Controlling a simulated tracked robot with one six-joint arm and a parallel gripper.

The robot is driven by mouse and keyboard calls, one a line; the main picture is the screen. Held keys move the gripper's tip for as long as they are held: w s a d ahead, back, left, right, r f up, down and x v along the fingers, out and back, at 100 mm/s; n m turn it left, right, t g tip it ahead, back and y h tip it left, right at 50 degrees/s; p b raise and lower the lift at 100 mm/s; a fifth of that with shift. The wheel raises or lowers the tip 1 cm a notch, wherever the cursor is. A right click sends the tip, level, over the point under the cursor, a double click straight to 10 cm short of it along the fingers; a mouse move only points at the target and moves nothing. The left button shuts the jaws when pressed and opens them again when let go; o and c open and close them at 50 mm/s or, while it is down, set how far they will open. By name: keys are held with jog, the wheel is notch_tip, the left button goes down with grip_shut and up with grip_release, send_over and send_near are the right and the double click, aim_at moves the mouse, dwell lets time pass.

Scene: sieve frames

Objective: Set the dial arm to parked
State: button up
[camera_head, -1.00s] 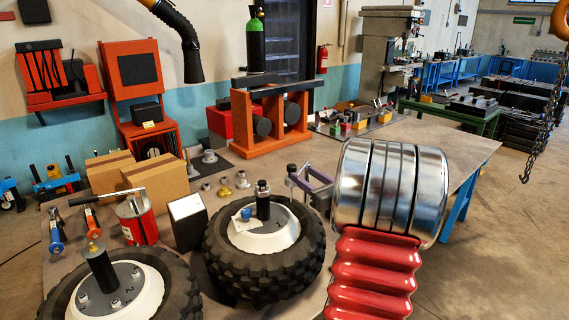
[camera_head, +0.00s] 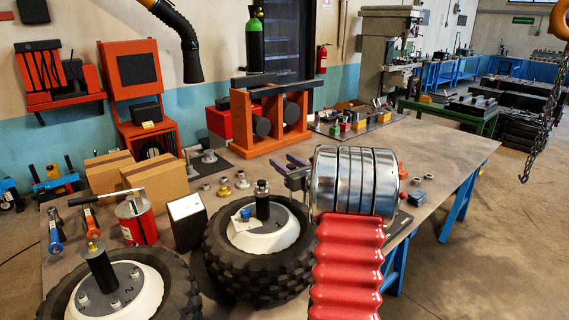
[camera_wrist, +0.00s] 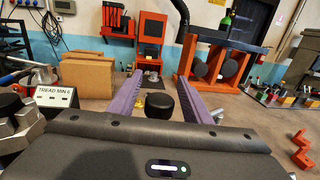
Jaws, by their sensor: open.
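A red cylinder (camera_head: 138,228) stands on the table at left in the head view, with a dark lever (camera_head: 107,197) reaching left from its top. This lever may be the dial arm; I cannot tell for sure, and any setting marks are too small to read. My gripper (camera_head: 293,164) is open and empty, beyond the nearer right wheel and right of its black post (camera_head: 262,199). In the wrist view its purple fingers (camera_wrist: 158,90) are spread, with a black round cap (camera_wrist: 160,106) showing between them. My fingers are well right of the red cylinder.
Two wheels lie flat on the table, one at front left (camera_head: 174,288) and one in the middle (camera_head: 227,268). A white-faced block (camera_head: 184,207), reading TREAD MIN 6 in the wrist view (camera_wrist: 54,97), and cardboard boxes (camera_head: 156,177) stand nearby. The table's right side (camera_head: 440,150) is mostly clear.

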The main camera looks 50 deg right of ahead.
grip_shut()
dwell(0.5)
